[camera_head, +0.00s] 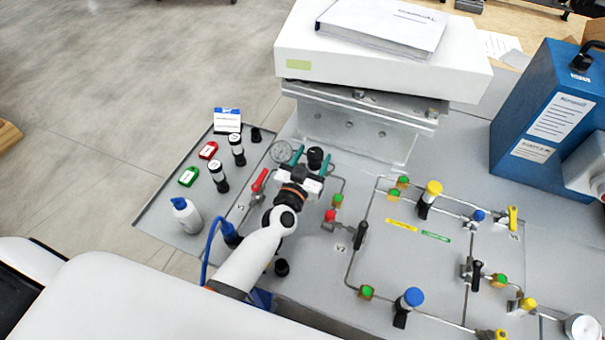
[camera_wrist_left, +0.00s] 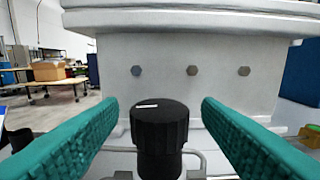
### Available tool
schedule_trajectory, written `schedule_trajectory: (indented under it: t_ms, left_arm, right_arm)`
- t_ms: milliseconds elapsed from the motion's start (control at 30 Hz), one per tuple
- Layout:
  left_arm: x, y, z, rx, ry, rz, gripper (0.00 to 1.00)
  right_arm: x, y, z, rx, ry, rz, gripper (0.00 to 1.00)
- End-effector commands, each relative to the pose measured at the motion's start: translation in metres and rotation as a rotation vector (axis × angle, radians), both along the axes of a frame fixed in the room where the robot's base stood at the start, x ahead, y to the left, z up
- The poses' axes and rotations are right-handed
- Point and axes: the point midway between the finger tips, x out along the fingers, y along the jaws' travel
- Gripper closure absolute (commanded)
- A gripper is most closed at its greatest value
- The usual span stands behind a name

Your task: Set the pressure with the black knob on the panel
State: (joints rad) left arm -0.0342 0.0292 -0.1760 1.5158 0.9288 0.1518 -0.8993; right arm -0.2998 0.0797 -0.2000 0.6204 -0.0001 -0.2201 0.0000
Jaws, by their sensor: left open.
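The black knob (camera_wrist_left: 159,128) stands upright in the left wrist view, with a white mark on its top. In the left wrist view the fingers (camera_wrist_left: 160,118) show gaps to the knob on both sides. The panel (camera_head: 330,285) is grey and carries pipes and valves. My right gripper is not in view.
A red-handled valve (camera_head: 259,181) is left of my gripper. A white analyser box (camera_head: 385,62) on a metal bracket (camera_head: 350,128) stands behind the knob. A tray (camera_head: 160,215) at left holds bottles and vials. A blue case (camera_head: 545,115) stands at right.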

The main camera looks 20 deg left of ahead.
Motion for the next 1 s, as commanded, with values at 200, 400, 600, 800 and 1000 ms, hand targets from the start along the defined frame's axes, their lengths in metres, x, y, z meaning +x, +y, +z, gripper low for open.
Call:
schedule_trajectory:
  t_ms: [200, 400, 600, 800, 1000]
  left_arm:
    - [-0.05, 0.003, -0.002, 0.001, 0.004, 0.001, 0.41]
    - [-0.083, 0.005, -0.002, 0.001, 0.002, 0.0, 0.41]
    - [-0.097, 0.006, 0.0, 0.001, 0.001, 0.0, 0.41]
    - [-0.097, 0.006, 0.0, 0.001, 0.0, 0.0, 0.41]
    - [-0.097, 0.006, 0.0, 0.001, 0.0, 0.0, 0.41]
  right_arm:
    - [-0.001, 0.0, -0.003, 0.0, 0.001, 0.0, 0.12]
    - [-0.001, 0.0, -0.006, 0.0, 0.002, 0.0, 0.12]
    - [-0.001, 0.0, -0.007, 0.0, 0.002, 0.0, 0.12]
    - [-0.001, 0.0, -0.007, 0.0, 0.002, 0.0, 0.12]
    - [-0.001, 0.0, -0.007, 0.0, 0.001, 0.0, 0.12]
